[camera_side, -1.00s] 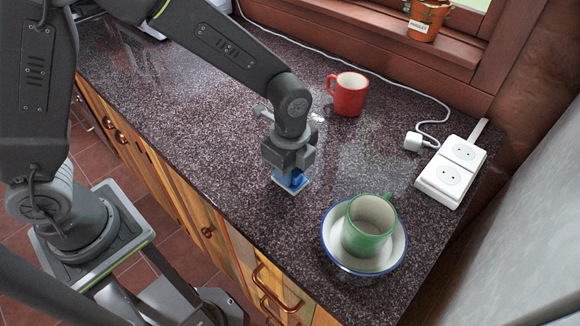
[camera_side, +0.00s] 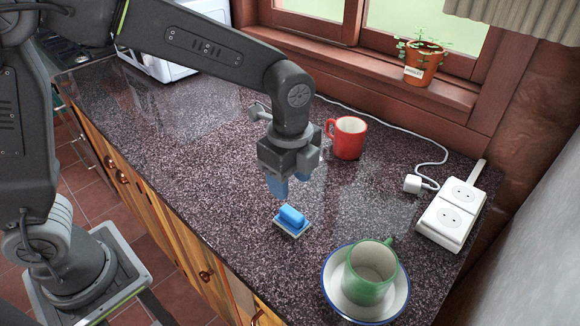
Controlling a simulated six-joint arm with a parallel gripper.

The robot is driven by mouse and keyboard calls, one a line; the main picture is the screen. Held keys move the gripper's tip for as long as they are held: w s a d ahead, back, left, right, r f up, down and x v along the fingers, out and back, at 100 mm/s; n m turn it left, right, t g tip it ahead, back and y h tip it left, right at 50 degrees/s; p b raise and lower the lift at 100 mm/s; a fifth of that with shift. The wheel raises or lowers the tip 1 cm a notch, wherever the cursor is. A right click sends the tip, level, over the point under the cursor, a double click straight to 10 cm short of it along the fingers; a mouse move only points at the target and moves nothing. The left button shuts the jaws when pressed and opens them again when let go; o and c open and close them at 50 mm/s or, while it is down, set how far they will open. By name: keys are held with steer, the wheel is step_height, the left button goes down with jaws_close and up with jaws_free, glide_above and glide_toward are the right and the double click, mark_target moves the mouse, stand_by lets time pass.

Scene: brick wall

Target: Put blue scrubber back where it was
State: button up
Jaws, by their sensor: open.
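The blue scrubber (camera_side: 292,217) lies on the dark speckled countertop, on its pale base, left of the bowl. My gripper (camera_side: 288,190) is above and slightly behind it, pointing down. Its fingers are apart and empty, with a gap between them and the scrubber.
A green mug (camera_side: 370,272) stands in a white bowl with a blue rim (camera_side: 334,281) at the front right. A red mug (camera_side: 347,138) stands behind my gripper. The countertop (camera_side: 190,130) is clear to the left.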

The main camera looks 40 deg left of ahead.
steer(key=s+a+r+n+t, duration=0.2)
steer(key=s+a+r+n, duration=0.3)
steer(key=a+r+n, duration=0.25)
steer(key=s+a+r+n+t, duration=0.1)
steer(key=s+a+n+t, duration=0.2)
steer(key=s+a+n, duration=0.4)
steer(key=s+n, duration=0.3)
steer(key=shift+t, duration=0.3)
